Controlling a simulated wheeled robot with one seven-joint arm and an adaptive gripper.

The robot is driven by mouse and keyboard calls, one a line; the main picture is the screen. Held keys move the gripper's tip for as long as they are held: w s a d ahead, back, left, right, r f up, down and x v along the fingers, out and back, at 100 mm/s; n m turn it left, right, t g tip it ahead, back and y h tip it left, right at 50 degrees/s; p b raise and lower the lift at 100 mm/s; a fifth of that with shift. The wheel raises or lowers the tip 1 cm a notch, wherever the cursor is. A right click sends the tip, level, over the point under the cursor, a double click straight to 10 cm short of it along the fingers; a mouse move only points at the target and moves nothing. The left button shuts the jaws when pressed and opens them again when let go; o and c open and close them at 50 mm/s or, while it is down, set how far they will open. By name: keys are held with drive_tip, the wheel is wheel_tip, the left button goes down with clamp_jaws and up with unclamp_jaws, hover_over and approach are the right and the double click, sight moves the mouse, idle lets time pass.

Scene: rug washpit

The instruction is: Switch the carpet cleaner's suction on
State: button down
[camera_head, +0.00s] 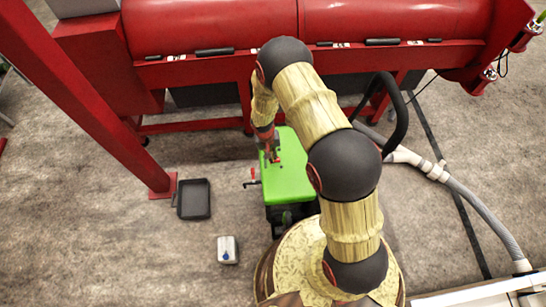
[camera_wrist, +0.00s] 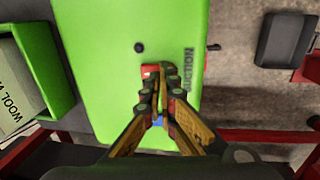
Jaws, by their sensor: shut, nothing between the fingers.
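The carpet cleaner (camera_head: 291,185) has a bright green top and stands below my arm in the head view. In the wrist view its green top (camera_wrist: 105,75) fills the middle and carries the word SUCTION. A small red switch (camera_wrist: 148,71) sits beside that word, partly hidden by my fingers; its setting cannot be made out. My gripper (camera_wrist: 163,70) is shut and empty, with its fingertips right at the red switch. I cannot tell whether they touch it. In the head view my gripper (camera_head: 271,156) is over the left part of the green top.
A black tray (camera_head: 194,199) and a small white-and-blue container (camera_head: 228,249) lie on the floor. A big red machine (camera_head: 220,28) spans the back, with a red post (camera_head: 95,95) at left. A grey hose (camera_head: 470,199) runs at right. A black dot (camera_wrist: 139,47) is near the switch.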

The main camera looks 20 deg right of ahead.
wheel_tip(320, 180, up, 12)
drive_tip(key=a+p, duration=0.1)
drive_tip(key=p, duration=0.2)
drive_tip(key=shift+w+a+r+p, duration=0.15)
drive_tip(key=shift+a+r+p, duration=0.1)
drive_tip(key=shift+a+p, duration=0.1)
